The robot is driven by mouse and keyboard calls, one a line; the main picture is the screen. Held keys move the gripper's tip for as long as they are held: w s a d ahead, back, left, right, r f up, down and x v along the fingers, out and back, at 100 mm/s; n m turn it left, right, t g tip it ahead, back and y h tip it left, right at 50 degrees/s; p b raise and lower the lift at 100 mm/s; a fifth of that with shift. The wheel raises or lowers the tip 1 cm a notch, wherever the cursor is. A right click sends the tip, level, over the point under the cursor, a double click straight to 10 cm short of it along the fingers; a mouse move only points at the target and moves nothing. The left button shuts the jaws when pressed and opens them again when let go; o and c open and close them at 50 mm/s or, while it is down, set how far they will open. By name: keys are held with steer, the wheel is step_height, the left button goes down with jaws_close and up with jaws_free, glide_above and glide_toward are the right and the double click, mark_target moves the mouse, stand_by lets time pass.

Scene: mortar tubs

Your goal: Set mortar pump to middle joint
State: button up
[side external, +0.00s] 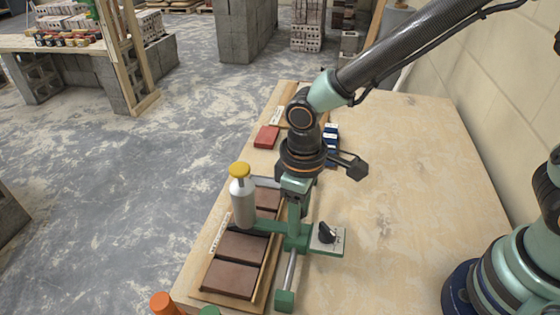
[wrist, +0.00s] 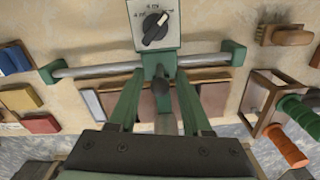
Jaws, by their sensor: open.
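The mortar pump has a green body (side external: 266,227), a grey bottle (side external: 243,203) with a yellow cap, and a pale dial plate with a black knob (side external: 326,233). In the wrist view, the knob (wrist: 156,27) carries a pale pointer line slanting from lower left to upper right. The plate's marks are too small to read surely. My gripper (side external: 295,233) points down over the pump, between bottle and dial. In the wrist view, my gripper (wrist: 160,75) has its two green fingers apart, below the knob and clear of it. Whether the fingers touch the pump body is hidden.
Brown bricks (side external: 242,248) lie in a wooden tray under the pump. A red block (side external: 266,136) and blue boxes (side external: 331,134) lie farther back. Orange (wrist: 285,145) and green rolls and a brush (wrist: 285,35) are nearby. The table (side external: 405,175) is clear on the right.

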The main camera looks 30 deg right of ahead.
step_height(320, 180, up, 10)
steer(key=shift+r, duration=0.15)
stand_by(0.4)
steer(key=s+d+r+m+t, duration=0.1)
steer(key=d+r+m+t, duration=0.1)
steer(key=d, duration=0.8)
steer(key=s+d+r+m+t, duration=0.1)
steer(key=d+r+m+t, duration=0.2)
steer(key=d, duration=0.8)
steer(key=shift+d+r+m+t, duration=0.2)
steer(key=shift+r+m+t, duration=0.1)
steer(key=shift+r+m, duration=0.5)
